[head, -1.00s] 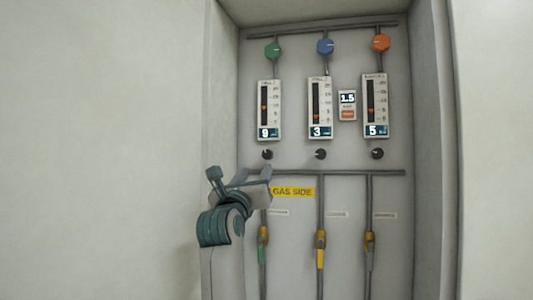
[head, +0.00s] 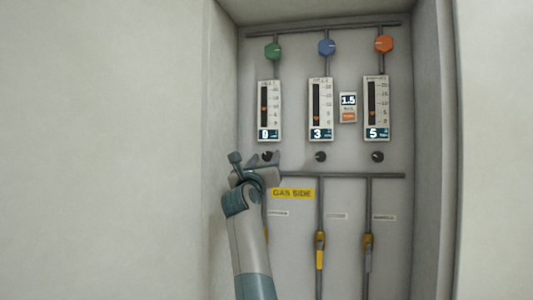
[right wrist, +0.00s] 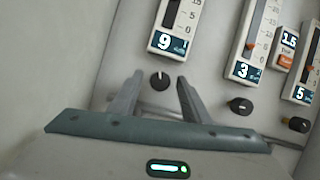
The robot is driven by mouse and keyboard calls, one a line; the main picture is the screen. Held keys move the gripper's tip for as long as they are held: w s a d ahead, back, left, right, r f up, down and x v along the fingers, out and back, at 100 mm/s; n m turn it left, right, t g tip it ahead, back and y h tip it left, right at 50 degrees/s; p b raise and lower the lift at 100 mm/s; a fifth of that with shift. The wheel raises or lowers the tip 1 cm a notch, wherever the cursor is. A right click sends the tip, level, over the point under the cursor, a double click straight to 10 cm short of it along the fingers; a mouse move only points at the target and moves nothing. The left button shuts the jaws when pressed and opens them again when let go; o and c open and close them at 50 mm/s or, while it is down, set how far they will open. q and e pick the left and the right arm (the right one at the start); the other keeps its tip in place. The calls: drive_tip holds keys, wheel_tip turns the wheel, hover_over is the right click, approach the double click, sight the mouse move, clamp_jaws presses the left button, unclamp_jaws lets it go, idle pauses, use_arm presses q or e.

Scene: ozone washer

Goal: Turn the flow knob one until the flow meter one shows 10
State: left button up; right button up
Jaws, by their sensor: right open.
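Flow meter one (head: 269,108) is the leftmost white gauge on the panel. Its display reads 9 in the right wrist view (right wrist: 172,43). The small black flow knob one (head: 267,156) sits just below it. My left gripper is not in view.
Two more meters, reading 3 (head: 320,108) and 5 (head: 376,107), stand to the right, with black knobs (head: 320,156) (head: 377,156) below. A horizontal pipe (head: 350,175) and a yellow label (head: 293,194) lie below the knobs. The cabinet's left wall (head: 222,110) is near.

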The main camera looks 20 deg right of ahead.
drive_tip(key=shift+x, duration=0.95)
drive_tip(key=shift+c, duration=0.6)
drive_tip(key=c, duration=0.9)
drive_tip(key=shift+m, duration=0.3)
drive_tip(key=shift+a+m+g+h, duration=0.1)
drive_tip(key=shift+m+g+h, duration=0.2)
drive_tip(key=shift+m+h, duration=0.3)
drive_tip(key=shift+m+g+b, duration=0.3)
drive_tip(key=shift+m, duration=0.4)
